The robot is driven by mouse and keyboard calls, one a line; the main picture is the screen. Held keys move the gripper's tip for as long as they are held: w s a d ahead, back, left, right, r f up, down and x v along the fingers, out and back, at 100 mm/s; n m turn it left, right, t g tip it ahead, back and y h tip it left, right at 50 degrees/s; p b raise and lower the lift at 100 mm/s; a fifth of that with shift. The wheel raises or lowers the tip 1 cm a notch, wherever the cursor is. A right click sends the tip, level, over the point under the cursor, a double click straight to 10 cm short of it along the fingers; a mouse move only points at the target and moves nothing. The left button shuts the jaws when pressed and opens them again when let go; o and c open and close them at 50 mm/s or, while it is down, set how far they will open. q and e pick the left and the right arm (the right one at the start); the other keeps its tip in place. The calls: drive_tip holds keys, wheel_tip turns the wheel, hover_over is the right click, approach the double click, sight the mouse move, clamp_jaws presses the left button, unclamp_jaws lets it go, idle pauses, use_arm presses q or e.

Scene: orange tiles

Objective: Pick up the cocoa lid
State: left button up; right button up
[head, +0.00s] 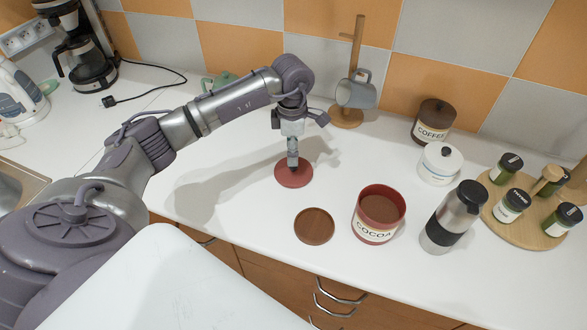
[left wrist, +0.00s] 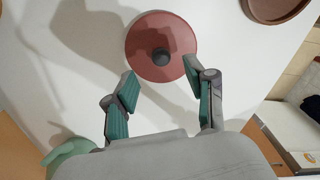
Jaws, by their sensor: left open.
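The cocoa lid (head: 294,178) is a round red disc lying flat on the white counter; in the left wrist view the red lid (left wrist: 150,32) shows a dark round knob in its middle. My left gripper (head: 293,160) points down just above the lid. In the left wrist view my left gripper (left wrist: 160,74) is open, its fingers spread to either side of the knob's line, with nothing between them. Any contact with the lid cannot be told. The open red cocoa jar (head: 373,232) stands to the right. My right gripper is out of view.
A brown round disc (head: 314,226) lies between lid and jar. A steel flask (head: 438,235), white pot (head: 440,163), coffee jar (head: 433,122) and spice rack (head: 535,232) stand right. A mug stand (head: 347,116) is behind; a green object (head: 218,80) is behind my arm.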

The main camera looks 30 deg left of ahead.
sight(293, 169)
use_arm(q)
drive_tip(key=f+p, duration=0.2)
drive_tip(key=f, duration=0.1)
drive_tip(key=shift+d+f, duration=0.2)
drive_tip(key=shift+f, duration=0.75)
clamp_jaws()
drive_tip(key=shift+r, duration=0.1)
